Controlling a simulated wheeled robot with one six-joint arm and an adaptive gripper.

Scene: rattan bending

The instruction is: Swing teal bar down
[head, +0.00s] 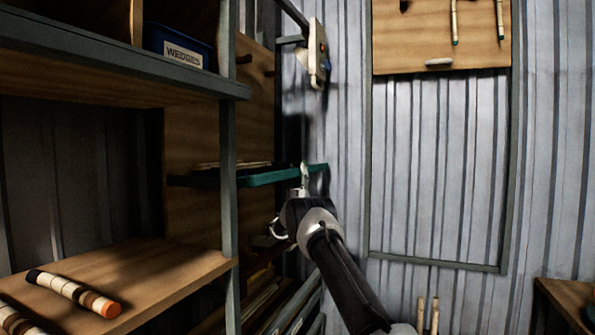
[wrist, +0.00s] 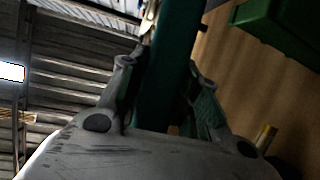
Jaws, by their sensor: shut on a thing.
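The teal bar (head: 278,175) runs roughly level along the wooden back panel in the head view, its right end by the corrugated wall. My gripper (head: 303,185) is at the bar's right part, reaching up from below. In the wrist view the teal bar (wrist: 170,70) passes between the two fingers of my gripper (wrist: 160,85), which are shut on it. A small pale metal piece shows at the bar just above my gripper in the head view.
A grey shelf post (head: 229,150) stands left of my gripper. A blue bin labelled WEDGES (head: 180,45) sits on the upper shelf. A banded rod (head: 75,293) lies on the lower wooden shelf. A wall-mounted box (head: 318,52) hangs above the bar. A green object (wrist: 280,30) shows in the wrist view.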

